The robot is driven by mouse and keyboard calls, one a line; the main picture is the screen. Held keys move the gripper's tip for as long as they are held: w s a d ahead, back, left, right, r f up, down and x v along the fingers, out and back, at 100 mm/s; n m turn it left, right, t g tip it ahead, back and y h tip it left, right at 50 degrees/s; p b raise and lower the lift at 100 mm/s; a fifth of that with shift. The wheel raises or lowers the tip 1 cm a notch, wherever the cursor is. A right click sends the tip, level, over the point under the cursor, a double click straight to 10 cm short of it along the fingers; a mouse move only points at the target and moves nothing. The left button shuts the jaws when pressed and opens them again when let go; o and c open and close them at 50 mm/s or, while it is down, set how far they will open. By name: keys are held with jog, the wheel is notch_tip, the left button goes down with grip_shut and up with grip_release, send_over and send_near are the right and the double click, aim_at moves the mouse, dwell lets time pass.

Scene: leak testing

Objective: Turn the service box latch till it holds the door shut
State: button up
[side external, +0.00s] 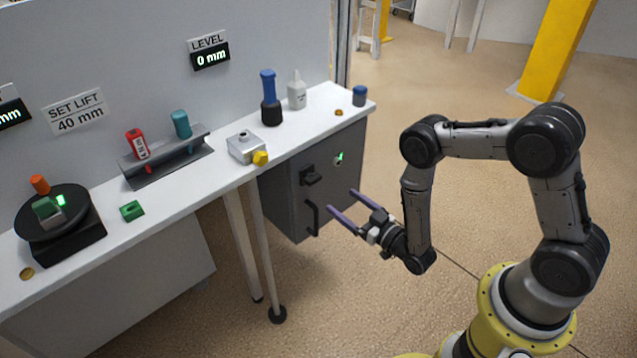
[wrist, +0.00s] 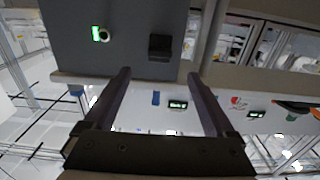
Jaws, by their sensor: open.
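The grey service box (side external: 285,205) hangs under the right end of the bench. Its front carries a dark block-shaped part (side external: 312,175), which looks like the latch, above a dark bar handle (side external: 313,218). A small round fitting (side external: 338,160) with a green light is to the right. The door looks about flush, but I cannot tell whether it is fully closed. My gripper (side external: 341,200) is open and empty in front of the box, fingers pointing at it, apart from the latch. In the wrist view, the latch-like block (wrist: 160,46) appears beyond and between my fingertips (wrist: 158,73).
The white bench top (side external: 190,183) above the box holds a metal block with a yellow knob (side external: 246,148), a blue-topped dark bottle (side external: 270,98) and a white bottle (side external: 297,90). Bench legs (side external: 262,250) stand left of the box.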

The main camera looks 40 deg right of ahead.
aim_at(316, 182)
jog(key=w, duration=1)
jog(key=shift+w, duration=0.35)
jog(key=shift+c, duration=0.2)
jog(key=c, duration=1.3)
jog(key=shift+c, duration=0.2)
